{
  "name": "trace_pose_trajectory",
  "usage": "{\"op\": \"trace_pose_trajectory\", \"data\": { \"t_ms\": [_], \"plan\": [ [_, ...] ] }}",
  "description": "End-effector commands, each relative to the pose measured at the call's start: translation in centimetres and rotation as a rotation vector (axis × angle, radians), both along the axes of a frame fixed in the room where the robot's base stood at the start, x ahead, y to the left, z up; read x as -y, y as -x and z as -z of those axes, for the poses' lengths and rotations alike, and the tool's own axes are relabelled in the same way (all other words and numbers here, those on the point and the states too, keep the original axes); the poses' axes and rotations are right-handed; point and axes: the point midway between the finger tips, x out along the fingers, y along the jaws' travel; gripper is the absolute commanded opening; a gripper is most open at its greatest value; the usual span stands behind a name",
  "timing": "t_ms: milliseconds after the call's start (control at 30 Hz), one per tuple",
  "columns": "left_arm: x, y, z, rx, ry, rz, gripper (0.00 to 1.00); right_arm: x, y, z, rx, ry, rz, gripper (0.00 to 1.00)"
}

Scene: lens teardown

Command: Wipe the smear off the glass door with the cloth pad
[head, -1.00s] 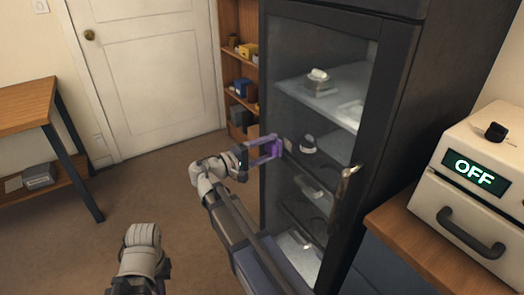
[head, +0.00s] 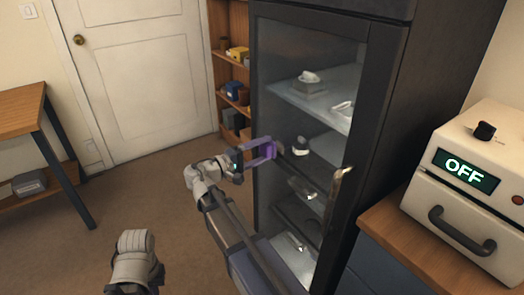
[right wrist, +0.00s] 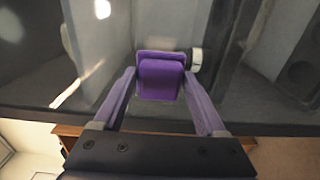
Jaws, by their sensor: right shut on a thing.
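The glass door (head: 310,52) is the dark-framed front of a tall cabinet, with a metal handle (head: 338,187) on its right side. My right gripper (head: 268,150) has purple fingers and is at the left part of the glass, about mid-height. It is shut on the purple cloth pad (right wrist: 160,77), which sits between the fingertips and faces the glass. I cannot tell whether the pad touches the glass. I cannot pick out the smear among the reflections. Of my left arm only a pale link shows at the bottom of the head view; its gripper is out of view.
Behind the glass are shelves with several small items (head: 310,82). A bookshelf (head: 231,75) stands left of the cabinet. A beige device (head: 470,180) reading OFF sits on a counter at right. A wooden table (head: 20,112) stands far left. Floor between is clear.

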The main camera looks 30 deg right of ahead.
Motion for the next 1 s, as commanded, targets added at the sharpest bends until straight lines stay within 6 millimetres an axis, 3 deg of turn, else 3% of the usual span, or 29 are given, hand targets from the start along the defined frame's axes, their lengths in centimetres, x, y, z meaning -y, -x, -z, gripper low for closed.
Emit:
{"op": "trace_pose_trajectory", "data": {
  "t_ms": [1000],
  "plan": [
    [0.0, 0.0, 0.0, 0.000, 0.000, 0.000, 0.00, 1.7, 0.0, 0.0, 0.000, 0.000, 0.000, 0.29]
  ]
}}
